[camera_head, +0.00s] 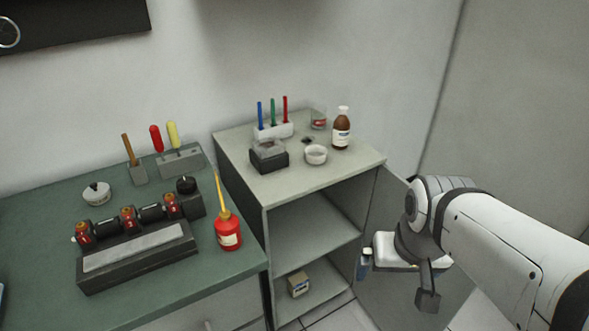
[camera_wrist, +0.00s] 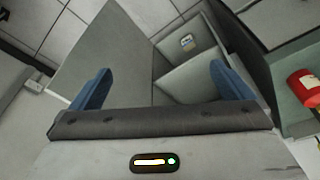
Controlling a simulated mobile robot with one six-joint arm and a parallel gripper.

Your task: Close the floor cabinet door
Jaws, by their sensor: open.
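The floor cabinet (camera_head: 268,222) is grey with open shelves, and its front is uncovered. Its door (camera_head: 383,212) stands open at the right side, partly hidden behind my arm in the head view. In the wrist view the door (camera_wrist: 112,48) is a large grey panel left of the shelves (camera_wrist: 188,82). My gripper (camera_wrist: 160,88) is open and empty, with its two blue fingers apart. In the wrist view the fingers overlap the door and the shelf opening. I cannot tell whether a finger touches the door.
A small box (camera_head: 298,284) sits on the lower shelf. A brown bottle (camera_head: 342,128), a white bowl (camera_head: 316,155) and a pen holder (camera_head: 274,131) stand on the cabinet top. A green workbench (camera_head: 40,235) with a red oil can (camera_head: 228,232) is to the left. Tiled floor shows below.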

